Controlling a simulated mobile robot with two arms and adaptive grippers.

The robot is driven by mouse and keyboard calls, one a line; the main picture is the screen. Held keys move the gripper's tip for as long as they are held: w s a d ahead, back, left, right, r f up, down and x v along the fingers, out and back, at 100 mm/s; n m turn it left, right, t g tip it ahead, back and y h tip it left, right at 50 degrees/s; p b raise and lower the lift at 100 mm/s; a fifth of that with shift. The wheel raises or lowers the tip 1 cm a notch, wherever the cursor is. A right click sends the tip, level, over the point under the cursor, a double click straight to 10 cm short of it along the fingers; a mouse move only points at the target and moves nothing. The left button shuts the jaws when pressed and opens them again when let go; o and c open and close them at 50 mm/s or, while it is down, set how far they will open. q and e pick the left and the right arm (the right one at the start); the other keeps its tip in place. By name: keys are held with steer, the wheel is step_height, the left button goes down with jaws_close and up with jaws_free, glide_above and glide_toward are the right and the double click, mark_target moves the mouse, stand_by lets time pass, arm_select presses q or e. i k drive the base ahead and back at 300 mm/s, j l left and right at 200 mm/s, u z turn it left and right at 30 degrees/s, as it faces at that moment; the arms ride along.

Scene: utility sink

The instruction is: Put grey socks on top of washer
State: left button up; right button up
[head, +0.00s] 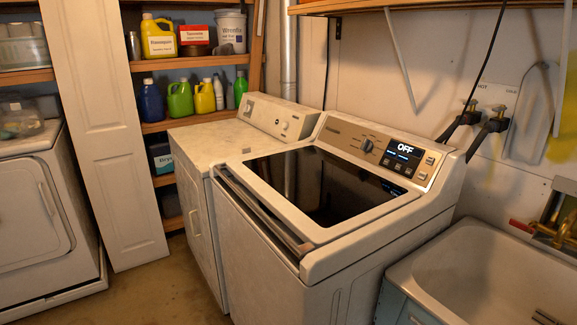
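The washer (312,262) stands in the middle of the head view. It is a white top-loader with a dark glass lid, which looks closed, and a tilted control panel reading "OFF". No socks can be made out for sure. A small grey lump (222,49) lies on the upper shelf beside a white bucket; it is too small to tell what it is. The washer's lid shows nothing lying on it. Neither of my grippers is in view.
A white machine (205,142) stands against the washer's left side. A utility sink (430,262) is at right, with a brass tap. Shelves (190,124) of bottles stand behind, and a white door panel (105,150) at left. Bare floor shows at lower left.

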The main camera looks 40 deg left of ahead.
mark_target(299, 176)
steer(key=j+u, duration=0.1)
steer(key=j, duration=0.75)
steer(key=j+u, duration=0.15)
steer(key=j, duration=0.75)
steer(key=i+j+u, duration=0.1)
steer(key=j, duration=0.75)
